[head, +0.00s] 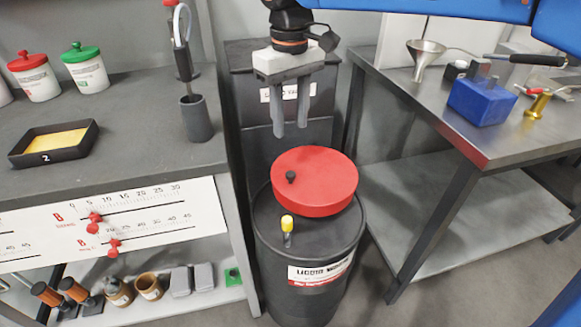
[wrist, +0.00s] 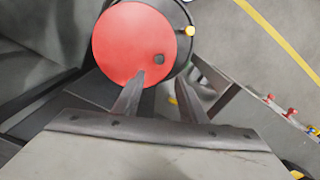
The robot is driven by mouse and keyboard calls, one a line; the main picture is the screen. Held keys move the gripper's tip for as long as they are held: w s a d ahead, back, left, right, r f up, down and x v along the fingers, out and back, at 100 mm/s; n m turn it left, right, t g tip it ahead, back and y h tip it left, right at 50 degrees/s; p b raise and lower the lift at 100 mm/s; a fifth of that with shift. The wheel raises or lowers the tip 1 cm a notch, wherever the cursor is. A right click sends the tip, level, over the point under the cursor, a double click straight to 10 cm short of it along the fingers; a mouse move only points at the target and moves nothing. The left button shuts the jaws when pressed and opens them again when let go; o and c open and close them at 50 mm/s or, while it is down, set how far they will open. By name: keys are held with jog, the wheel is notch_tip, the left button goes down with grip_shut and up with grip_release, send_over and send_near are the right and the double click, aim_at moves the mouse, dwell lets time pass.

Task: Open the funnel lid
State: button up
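The red round funnel lid (head: 325,182) lies flat on top of a black drum (head: 308,247), with a small black knob (head: 291,177) near its left edge. In the wrist view the lid (wrist: 130,45) shows ahead of the fingers, with its knob (wrist: 159,59) a little beyond the fingertips. My gripper (head: 291,131) hangs above the lid with its fingers pointing down. It is open and empty, with a clear gap between the fingers; it also shows in the wrist view (wrist: 156,82). A yellow-capped fitting (head: 287,224) stands on the drum's top in front of the lid.
A grey bench (head: 140,110) on the left holds lidded jars, a black tray (head: 54,158) and a grey cup (head: 196,118). A metal table (head: 440,120) on the right holds a metal funnel (head: 425,52) and a blue block (head: 482,100). A dark cabinet stands behind the drum.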

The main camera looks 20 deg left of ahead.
aim_at(291, 173)
notch_tip(291, 173, down, 14)
jog(key=shift+r, duration=0.1)
dwell(0.4)
jog(key=shift+c, duration=0.3)
grip_shut()
